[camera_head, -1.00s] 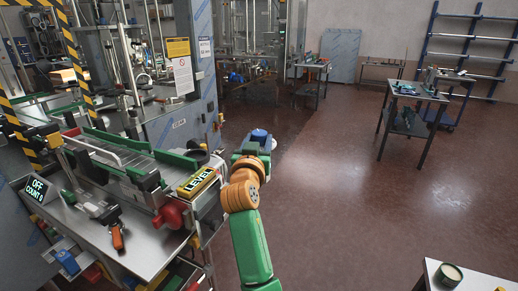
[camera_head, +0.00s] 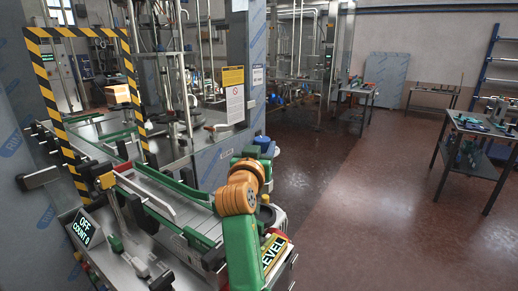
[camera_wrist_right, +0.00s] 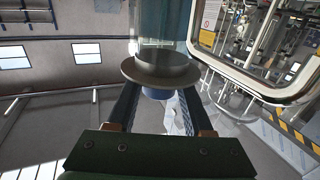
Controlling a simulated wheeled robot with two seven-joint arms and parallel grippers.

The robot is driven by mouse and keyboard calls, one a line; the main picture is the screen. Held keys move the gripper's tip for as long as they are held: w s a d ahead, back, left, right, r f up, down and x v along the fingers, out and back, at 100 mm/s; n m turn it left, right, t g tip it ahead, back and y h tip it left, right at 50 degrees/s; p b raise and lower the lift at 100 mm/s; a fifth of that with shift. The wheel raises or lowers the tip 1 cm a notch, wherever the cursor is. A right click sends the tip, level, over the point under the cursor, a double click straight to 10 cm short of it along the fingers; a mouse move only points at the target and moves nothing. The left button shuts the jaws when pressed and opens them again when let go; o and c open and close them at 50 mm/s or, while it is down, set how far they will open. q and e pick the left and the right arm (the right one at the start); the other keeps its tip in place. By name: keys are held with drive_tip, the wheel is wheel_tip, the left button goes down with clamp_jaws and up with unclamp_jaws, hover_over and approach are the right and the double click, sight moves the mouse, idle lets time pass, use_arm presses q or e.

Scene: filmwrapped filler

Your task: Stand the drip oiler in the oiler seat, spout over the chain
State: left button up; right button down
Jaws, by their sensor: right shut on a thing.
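My right gripper (camera_wrist_right: 157,100) shows in the right wrist view with its two dark fingers on either side of a flanged piece, and it is shut on it. This piece, which looks like the drip oiler (camera_wrist_right: 160,72), has a wide dark collar, a clear bluish cylinder beyond it and a blue part below it. In the head view my right arm reaches up beside the conveyor, and a blue part (camera_head: 264,143) shows at its far end; the fingers are hidden there. The oiler seat and the chain cannot be made out. My left gripper is not in view.
A conveyor with green side rails (camera_head: 176,187) stands at the left, with a yellow LEVEL sign (camera_head: 273,252) and a lit OFF counter display (camera_head: 88,229). A striped yellow-black frame (camera_head: 48,100) stands behind it. Open floor (camera_head: 390,220) lies to the right, with a bench (camera_head: 470,145) beyond.

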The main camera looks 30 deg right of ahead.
sight(268, 186)
drive_tip(key=shift+w+f+b, duration=0.45)
drive_tip(key=shift+f+b, duration=0.15)
drive_tip(key=shift+f, duration=0.1)
drive_tip(key=shift+s+f+b, duration=0.25)
drive_tip(key=shift+f+b, duration=0.8)
drive_tip(key=shift+f, duration=0.2)
wheel_tip(268, 186, down, 3)
drive_tip(key=shift+w+r+b, duration=0.15)
drive_tip(key=shift+b, duration=0.95)
drive_tip(key=shift+f+b, duration=1.3)
drive_tip(key=shift+f, duration=0.65)
drive_tip(key=c, duration=0.5)
unclamp_jaws()
drive_tip(key=shift+o, duration=1.4)
drive_tip(key=shift+a+r, duration=0.1)
drive_tip(key=shift+a, duration=0.05)
